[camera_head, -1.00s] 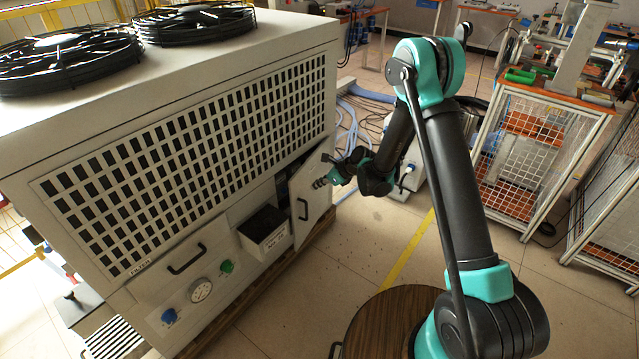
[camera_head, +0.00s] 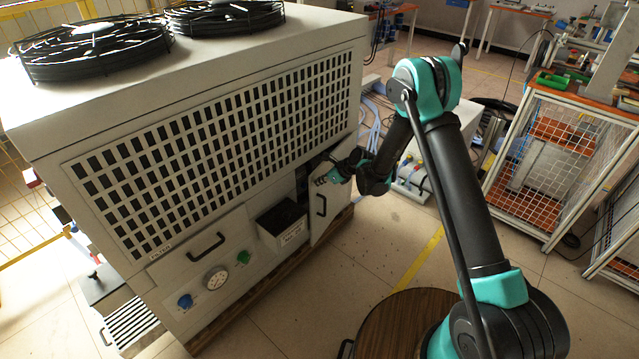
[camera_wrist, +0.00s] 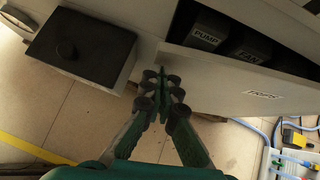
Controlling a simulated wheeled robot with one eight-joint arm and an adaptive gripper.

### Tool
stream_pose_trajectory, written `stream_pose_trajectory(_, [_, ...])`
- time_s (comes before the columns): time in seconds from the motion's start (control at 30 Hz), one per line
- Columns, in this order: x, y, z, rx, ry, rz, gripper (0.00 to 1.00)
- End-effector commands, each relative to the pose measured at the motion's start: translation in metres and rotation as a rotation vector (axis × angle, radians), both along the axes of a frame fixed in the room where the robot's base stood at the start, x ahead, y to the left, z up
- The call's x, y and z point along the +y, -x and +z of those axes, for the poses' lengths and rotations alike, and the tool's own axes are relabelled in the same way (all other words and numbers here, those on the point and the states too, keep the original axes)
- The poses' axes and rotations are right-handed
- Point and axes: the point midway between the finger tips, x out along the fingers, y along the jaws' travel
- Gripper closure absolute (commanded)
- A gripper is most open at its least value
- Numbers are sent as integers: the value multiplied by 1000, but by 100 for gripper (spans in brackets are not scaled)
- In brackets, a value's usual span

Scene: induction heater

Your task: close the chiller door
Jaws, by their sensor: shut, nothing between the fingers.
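The chiller (camera_head: 120,130) is a large pale cabinet with a grille along its front. My gripper (camera_head: 331,176) is at the door's upper part, and shows shut and empty in the wrist view (camera_wrist: 163,88). There the fingertips are close beside the door panel (camera_wrist: 215,92); contact cannot be told. Behind the door are dark boxes labelled PUMP (camera_wrist: 206,38) and FAN (camera_wrist: 247,55).
Blue hoses (camera_head: 374,130) and a small unit lie behind my arm. A wire-mesh cart (camera_head: 550,170) stands at right. Floor in front of the door is clear.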

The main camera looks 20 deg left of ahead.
Motion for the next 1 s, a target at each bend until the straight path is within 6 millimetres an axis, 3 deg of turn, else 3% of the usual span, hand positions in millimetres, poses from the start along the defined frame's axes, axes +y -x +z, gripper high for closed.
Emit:
stream_pose_trajectory(0.13, [15, -2, 0, 0, 0, 3, 100])
stream_pose_trajectory(0.4, [71, -16, -1, 1, 0, 2, 100])
stream_pose_trajectory(0.5, [80, -18, 0, 0, 0, 1, 100])
stream_pose_trajectory(1.0, [83, -20, 2, 1, -7, 2, 100])
